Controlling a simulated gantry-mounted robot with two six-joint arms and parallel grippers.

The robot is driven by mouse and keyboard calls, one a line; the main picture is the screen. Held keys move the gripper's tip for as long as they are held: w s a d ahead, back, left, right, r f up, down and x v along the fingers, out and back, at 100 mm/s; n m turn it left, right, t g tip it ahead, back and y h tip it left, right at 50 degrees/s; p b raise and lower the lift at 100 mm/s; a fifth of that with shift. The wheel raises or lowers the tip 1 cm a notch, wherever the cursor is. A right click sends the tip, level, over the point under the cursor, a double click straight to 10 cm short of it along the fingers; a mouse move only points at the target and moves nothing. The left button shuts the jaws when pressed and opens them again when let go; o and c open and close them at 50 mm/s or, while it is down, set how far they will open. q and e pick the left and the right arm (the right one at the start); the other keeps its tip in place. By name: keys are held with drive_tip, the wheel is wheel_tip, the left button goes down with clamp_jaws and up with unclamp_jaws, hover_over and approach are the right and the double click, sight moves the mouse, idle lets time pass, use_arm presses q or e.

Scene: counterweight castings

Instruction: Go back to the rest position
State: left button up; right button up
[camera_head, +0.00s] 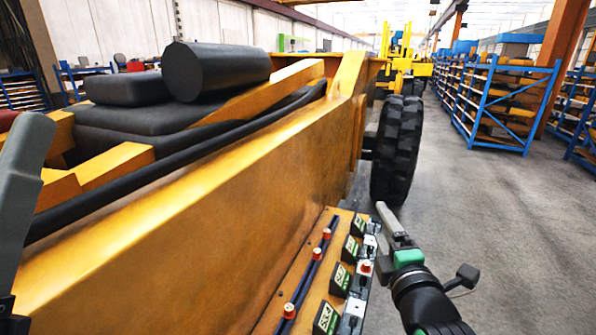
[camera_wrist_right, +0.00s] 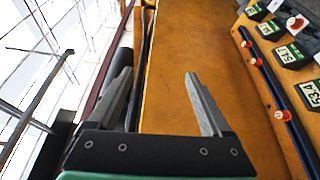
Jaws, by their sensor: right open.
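My right gripper (camera_head: 385,215) shows at the lower right of the head view, beside the yellow machine's side and above the floor. In the right wrist view its two grey fingers (camera_wrist_right: 160,80) stand wide apart with nothing between them. At the left edge of the head view, a grey finger-like part of my left gripper (camera_head: 20,185) shows large and cut off by the frame. Its other finger is hidden, so its opening cannot be told.
A long yellow machine body (camera_head: 190,225) crosses the view, with dark cylinder (camera_head: 225,70) and block (camera_head: 125,88) shapes on top. A ledge carries several labelled boxes (camera_head: 340,278) and red-capped knobs (camera_head: 289,310) near my right gripper. A tyre (camera_head: 398,150) stands beyond; open floor (camera_head: 500,220) lies right.

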drive_tip(key=s+d+r+m+t+y, duration=0.1)
drive_tip(key=s+r+m+t, duration=0.8)
drive_tip(key=s+r+m, duration=0.9)
drive_tip(key=s+r+y, duration=0.1)
drive_tip(key=s+r, duration=0.5)
drive_tip(key=r, duration=0.1)
drive_tip(key=shift+s+d+m+t, duration=0.25)
drive_tip(key=shift+s+m+t, duration=0.05)
drive_tip(key=shift+t, duration=0.1)
